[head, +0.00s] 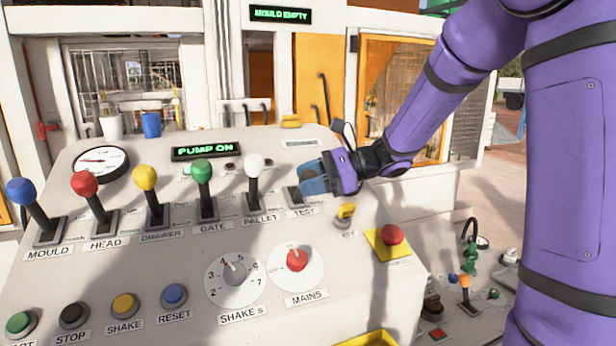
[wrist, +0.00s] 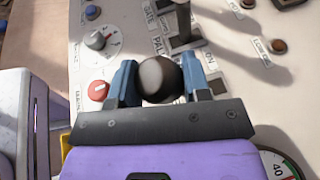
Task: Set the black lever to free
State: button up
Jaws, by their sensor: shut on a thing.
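The black lever's round knob (wrist: 160,80) sits between the two blue fingers of my gripper (wrist: 160,76) in the wrist view. In the head view my gripper (head: 313,179) is at the lever marked TEST, at the right end of the lever row, and its fingers hide most of the knob. The lever's dark slot plate (head: 298,199) shows just below the fingers. My gripper is shut on the knob. The stem is mostly hidden, so I cannot tell the lever's exact tilt. I cannot read a free mark near it.
The white-knobbed PALLET lever (head: 254,165) stands close on the left, with the green GATE lever (head: 202,175) beyond. A yellow key switch (head: 345,213) and a red stop button (head: 391,236) lie to the right and nearer. A display (head: 207,151) reads PUMP ON.

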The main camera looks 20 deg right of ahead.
jog(key=shift+s+f, duration=0.1)
jog(key=shift+f, duration=0.1)
jog(key=o, duration=1.3)
jog(key=shift+r, duration=0.1)
jog(key=v, duration=1)
jog(key=shift+s+d, duration=0.1)
jog(key=shift+d, duration=0.25)
